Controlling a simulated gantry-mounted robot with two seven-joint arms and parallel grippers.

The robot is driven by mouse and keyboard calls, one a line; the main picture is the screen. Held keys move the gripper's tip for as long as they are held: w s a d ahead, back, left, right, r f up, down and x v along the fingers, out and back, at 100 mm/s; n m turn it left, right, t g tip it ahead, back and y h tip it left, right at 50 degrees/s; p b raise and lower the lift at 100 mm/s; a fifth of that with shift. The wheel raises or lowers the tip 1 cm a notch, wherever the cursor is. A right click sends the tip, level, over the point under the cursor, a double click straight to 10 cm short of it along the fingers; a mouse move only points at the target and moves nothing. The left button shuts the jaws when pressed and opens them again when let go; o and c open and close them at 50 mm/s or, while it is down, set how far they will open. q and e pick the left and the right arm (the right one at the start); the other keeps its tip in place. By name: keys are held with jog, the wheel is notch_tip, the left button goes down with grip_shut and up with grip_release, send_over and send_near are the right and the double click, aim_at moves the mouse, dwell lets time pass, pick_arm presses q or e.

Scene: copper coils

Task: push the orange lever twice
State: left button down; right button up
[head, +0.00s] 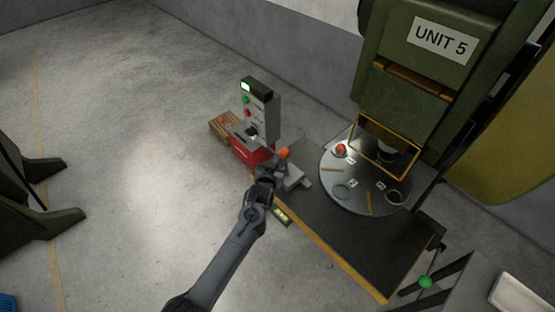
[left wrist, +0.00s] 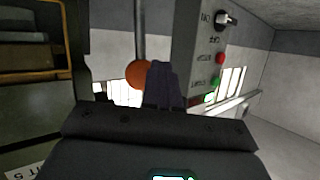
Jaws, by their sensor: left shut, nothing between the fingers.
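The orange lever shows as a round orange knob (head: 284,153) beside the control box, at the near left end of the machine's table. In the left wrist view the orange knob (left wrist: 138,74) sits on a thin grey rod, just left of my fingers. My left gripper (head: 272,168) is shut and empty, close beside the knob. Its dark fingers also show together in the left wrist view (left wrist: 163,82). They overlap the knob's edge there, and I cannot tell whether they touch it. My right gripper is in neither view.
A grey control box (head: 262,115) with green and red buttons stands behind the lever, by a red box (head: 251,151) and a wooden crate (head: 222,124). A round plate (head: 347,205) lies under the green UNIT 5 press (head: 425,75). Open floor lies left.

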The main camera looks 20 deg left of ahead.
aim_at(285, 155)
pick_arm(q)
jog(key=shift+w+d, duration=0.15)
jog(key=shift+w, duration=0.1)
jog(key=shift+w+d+r+b, duration=0.1)
jog(key=shift+w+d+b, duration=0.25)
jog(key=shift+w+b, duration=0.2)
dwell(0.7)
jog(key=shift+w+d+r+b, duration=0.15)
jog(key=shift+w+d+b, duration=0.05)
jog(key=shift+w+b, duration=0.1)
jog(key=shift+w+d+r+b, duration=0.15)
jog(key=shift+w+d+b, duration=0.1)
jog(key=shift+w+b, duration=0.1)
dwell(0.7)
jog(key=shift+w+d+r+b, duration=0.1)
jog(key=shift+w+d+b, duration=0.15)
jog(key=shift+w+b, duration=0.15)
dwell(0.4)
jog(key=shift+w+d+r+b, duration=0.1)
jog(key=shift+w+d+b, duration=0.1)
jog(key=shift+w+b, duration=0.1)
dwell(0.6)
dwell(0.5)
